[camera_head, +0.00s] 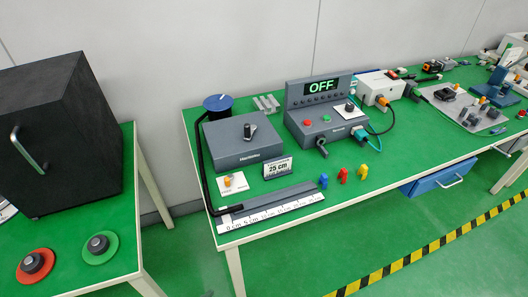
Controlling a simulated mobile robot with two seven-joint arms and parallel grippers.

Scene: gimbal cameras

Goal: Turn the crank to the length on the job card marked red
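A dark grey box (235,150) stands at the left end of the long green table. A small black crank (249,132) with a light tip sits on its top. A white job card (278,168) in front of the box reads 25 cm; its smaller print is too small to read and I cannot make out a red mark on it. A white ruler strip (270,213) lies along the front edge under a dark channel. A black cord (200,160) runs from a blue-topped spool (217,102) down to the channel. Neither of my grippers is in view.
A console (323,115) showing OFF stands right of the box. Blue (323,181), red (343,175) and yellow (362,172) clips stand in front. A separate left table holds a black cabinet (65,125), a red disc (35,265) and a green disc (100,248). Floor shows between the tables.

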